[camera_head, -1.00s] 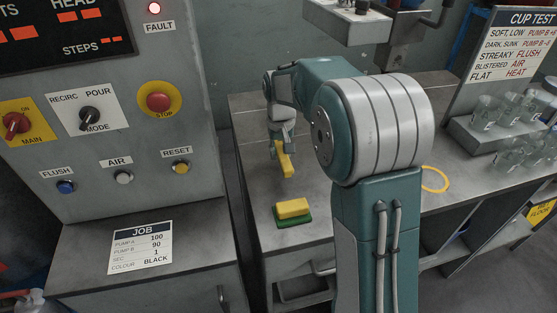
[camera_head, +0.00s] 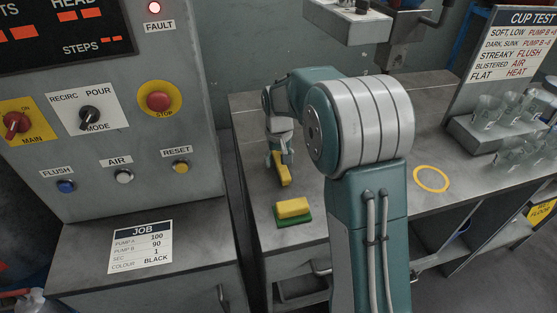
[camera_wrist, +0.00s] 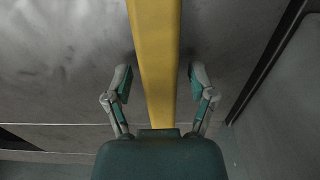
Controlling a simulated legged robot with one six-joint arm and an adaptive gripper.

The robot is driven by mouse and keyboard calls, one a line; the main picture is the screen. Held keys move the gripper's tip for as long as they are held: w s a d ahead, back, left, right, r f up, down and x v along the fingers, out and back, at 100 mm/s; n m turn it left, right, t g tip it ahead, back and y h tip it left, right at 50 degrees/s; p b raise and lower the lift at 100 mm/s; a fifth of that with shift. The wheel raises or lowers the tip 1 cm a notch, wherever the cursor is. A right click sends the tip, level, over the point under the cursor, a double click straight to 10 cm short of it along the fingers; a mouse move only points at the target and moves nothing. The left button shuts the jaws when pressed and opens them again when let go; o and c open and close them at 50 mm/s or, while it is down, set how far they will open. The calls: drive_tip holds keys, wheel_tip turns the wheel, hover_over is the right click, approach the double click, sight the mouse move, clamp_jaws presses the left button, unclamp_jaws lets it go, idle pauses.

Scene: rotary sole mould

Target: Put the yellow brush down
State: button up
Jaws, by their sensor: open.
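The yellow brush (camera_head: 284,175) appears to lie on the grey bench top, behind the yellow-and-green block. My gripper (camera_head: 277,158) is over its far end. In the wrist view the brush's long yellow body (camera_wrist: 155,50) runs between the two fingers of my gripper (camera_wrist: 158,78). The fingers are spread, with a gap on each side of the brush. The brush's near end is hidden behind the gripper's palm. Its bristles cannot be made out.
A yellow block on a green base (camera_head: 293,211) sits in front of the brush. A yellow ring (camera_head: 431,179) lies on the bench to the right, with clear cups (camera_head: 510,110) behind it. The control cabinet (camera_head: 120,150) stands to the left.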

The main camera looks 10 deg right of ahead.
sight(279, 158)
wheel_tip(279, 158, up, 12)
drive_tip(key=f, duration=0.1)
drive_tip(key=s+r+t, duration=0.2)
drive_tip(key=s+r, duration=0.4)
drive_tip(key=s, duration=0.2)
drive_tip(key=s+f+t, duration=0.2)
drive_tip(key=s+t, duration=0.1)
drive_tip(key=s, duration=1.8)
drive_tip(key=shift+s+t, duration=0.15)
drive_tip(key=shift+t, duration=0.15)
